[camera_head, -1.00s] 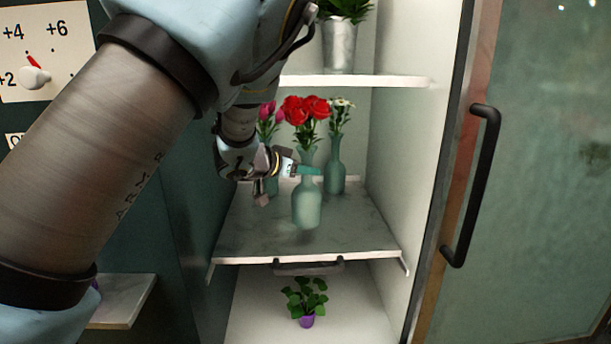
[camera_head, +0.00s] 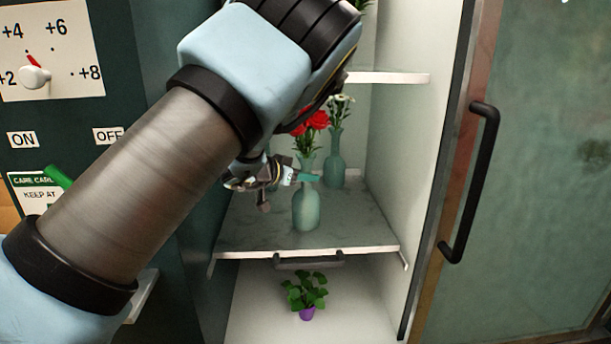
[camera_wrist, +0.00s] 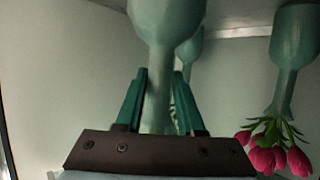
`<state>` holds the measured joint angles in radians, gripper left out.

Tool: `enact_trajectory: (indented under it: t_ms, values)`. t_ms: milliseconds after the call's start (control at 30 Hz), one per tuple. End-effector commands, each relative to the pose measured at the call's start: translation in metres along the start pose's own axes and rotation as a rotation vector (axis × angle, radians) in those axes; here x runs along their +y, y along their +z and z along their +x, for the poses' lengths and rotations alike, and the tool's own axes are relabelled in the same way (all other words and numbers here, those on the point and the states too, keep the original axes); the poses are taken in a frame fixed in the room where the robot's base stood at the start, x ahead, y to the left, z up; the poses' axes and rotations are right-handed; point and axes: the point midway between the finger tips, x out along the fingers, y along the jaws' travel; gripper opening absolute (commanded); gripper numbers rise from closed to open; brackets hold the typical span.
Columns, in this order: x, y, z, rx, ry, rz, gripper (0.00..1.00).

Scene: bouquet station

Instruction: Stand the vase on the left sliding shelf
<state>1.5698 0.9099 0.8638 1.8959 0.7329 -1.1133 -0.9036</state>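A teal glass vase (camera_head: 305,210) with red flowers (camera_head: 312,121) is upright above or on the middle shelf (camera_head: 240,238), near its front. I cannot tell for sure whether its base touches. This shelf has a dark handle at its front edge. My gripper (camera_head: 307,177) comes from the left and has its green fingers at the vase's neck; the wrist view, upside down, shows the neck between the fingers (camera_wrist: 158,98). The red flowers are partly hidden by my arm.
A similar vase with white flowers (camera_head: 333,160) stands behind on the right. A vase with pink tulips (camera_wrist: 295,45) shows in the wrist view. An upper shelf (camera_head: 390,77) is above, a potted plant (camera_head: 307,293) below. The open glass door (camera_head: 535,180) is at right.

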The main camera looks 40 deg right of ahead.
Motion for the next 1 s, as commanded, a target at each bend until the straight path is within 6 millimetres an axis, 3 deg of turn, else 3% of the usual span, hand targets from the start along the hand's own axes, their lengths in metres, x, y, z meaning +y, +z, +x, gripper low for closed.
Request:
enact_trajectory:
  t_ms: [33, 233, 567, 1000]
  values:
    - [0.0, 0.0, 0.0, 0.0, 0.0, 0.0, 0.44]
    - [0.0, 0.0, 0.0, 0.0, 0.0, 0.0, 0.66]
    - [-0.001, -0.002, -0.004, 0.0, -0.001, -0.001, 0.66]
    - [-0.001, -0.002, -0.061, 0.003, -0.002, -0.002, 0.66]
